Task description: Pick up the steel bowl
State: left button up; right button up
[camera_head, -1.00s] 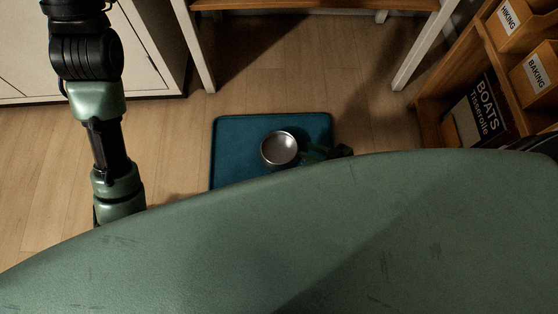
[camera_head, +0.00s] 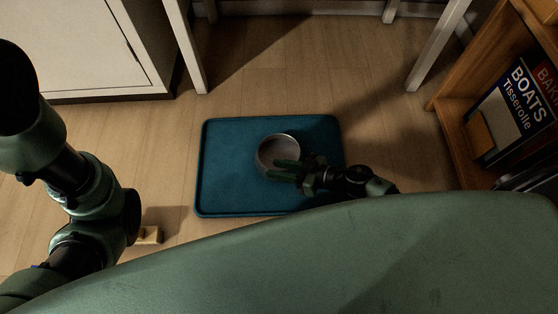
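The steel bowl (camera_head: 268,150) is round and grey and stands upright on a dark teal mat (camera_head: 225,190) on the floor. My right gripper (camera_head: 286,171) reaches in from the right, with its green fingers at the bowl's near right side, overlapping the rim in the picture. I cannot tell whether the fingers grip the rim or only hover at it. My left arm shows at the left edge; its gripper is not in view.
A small wooden block (camera_head: 150,235) lies on the floor beside my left arm. A white cabinet (camera_head: 85,45) stands at the upper left. A wooden shelf (camera_head: 455,125) with a BOATS book (camera_head: 520,100) is at the right. White table legs (camera_head: 437,45) stand behind the mat.

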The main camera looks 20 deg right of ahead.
jog(key=shift+x, duration=0.95)
jog(key=shift+c, duration=0.3)
grip_shut()
dwell(0.4)
